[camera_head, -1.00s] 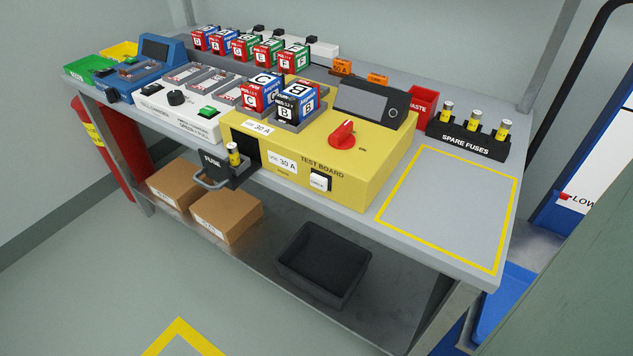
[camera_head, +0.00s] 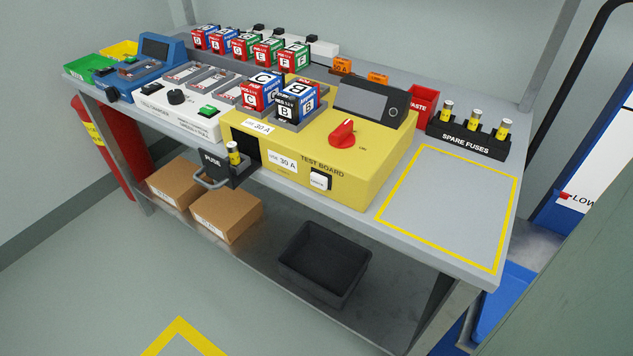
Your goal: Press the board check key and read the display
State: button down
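The yellow test board (camera_head: 375,165) sits on the bench. A white key (camera_head: 320,180) is on its front face at the right; its lettering is too small to read, so I cannot tell whether it is the check key. The display (camera_head: 362,101) is a dark grey screen in a black housing on top, with no readable text. A red knob (camera_head: 343,134) is on the board's top. The fuse drawer (camera_head: 225,170) stands out from the front with one fuse (camera_head: 234,153) upright in it. Blocks C (camera_head: 262,93) and B (camera_head: 297,101) sit in the board's top. My gripper is not in view.
A spare fuse rack (camera_head: 468,139) and a red waste bin (camera_head: 422,106) stand right of the board. The yellow-outlined area (camera_head: 450,205) on the bench is clear. A black bin (camera_head: 324,263) and cardboard boxes (camera_head: 226,213) are on the lower shelf.

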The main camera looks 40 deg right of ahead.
aim_at(318, 181)
jog(key=k+j+z, duration=0.2)
jog(key=j+z, duration=0.2)
jog(key=k+j+z, duration=0.5)
jog(key=z, duration=0.25)
